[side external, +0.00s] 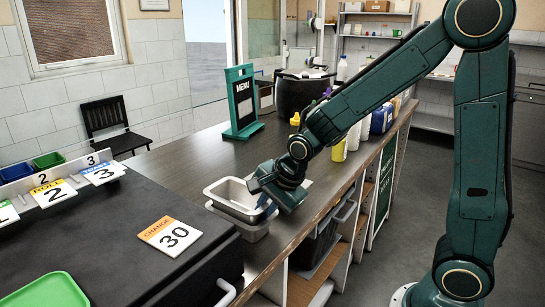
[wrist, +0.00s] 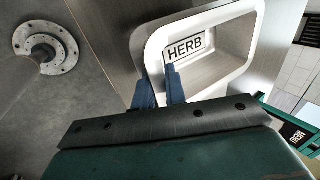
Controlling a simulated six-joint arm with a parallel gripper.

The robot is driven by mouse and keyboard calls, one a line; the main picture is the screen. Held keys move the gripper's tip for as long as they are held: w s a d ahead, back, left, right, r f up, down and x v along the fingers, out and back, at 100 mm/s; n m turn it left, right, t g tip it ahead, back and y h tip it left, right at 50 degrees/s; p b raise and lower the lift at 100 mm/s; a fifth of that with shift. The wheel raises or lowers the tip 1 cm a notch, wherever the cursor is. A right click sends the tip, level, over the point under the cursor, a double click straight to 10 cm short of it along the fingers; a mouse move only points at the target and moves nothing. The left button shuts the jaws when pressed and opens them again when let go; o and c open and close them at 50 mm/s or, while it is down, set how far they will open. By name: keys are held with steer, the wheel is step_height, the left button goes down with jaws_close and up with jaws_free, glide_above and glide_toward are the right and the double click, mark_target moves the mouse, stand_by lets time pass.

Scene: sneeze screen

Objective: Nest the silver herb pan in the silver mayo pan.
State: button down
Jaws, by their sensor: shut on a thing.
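The silver herb pan (wrist: 225,50) fills the upper part of the wrist view, its HERB label showing on the inner wall. My gripper (wrist: 158,80) is shut on its near rim, with one blue finger inside the wall and one outside. In the side view the herb pan (side external: 232,189) is upright directly over the silver mayo pan (side external: 250,231), its lower part hidden within that pan's rim. I cannot tell whether it rests fully down. My gripper (side external: 270,198) is at its right side. The mayo pan cannot be made out in the wrist view.
The pans are on the dark counter near its front edge. A black box top (side external: 110,235) with a CHANGE 30 card (side external: 170,236) stands at the left. A green MENU stand (side external: 242,102) and bottles (side external: 339,150) are farther back. The counter's middle is clear.

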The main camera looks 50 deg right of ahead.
steer(key=c, duration=1.4)
jaws_free()
steer(key=shift+o, duration=0.2)
steer(key=shift+s+f, duration=0.1)
steer(key=shift+f, duration=0.05)
steer(key=shift+s+f, duration=0.1)
steer(key=shift+w+v, duration=0.2)
steer(key=shift+v, duration=3.45)
steer(key=shift+s, duration=0.1)
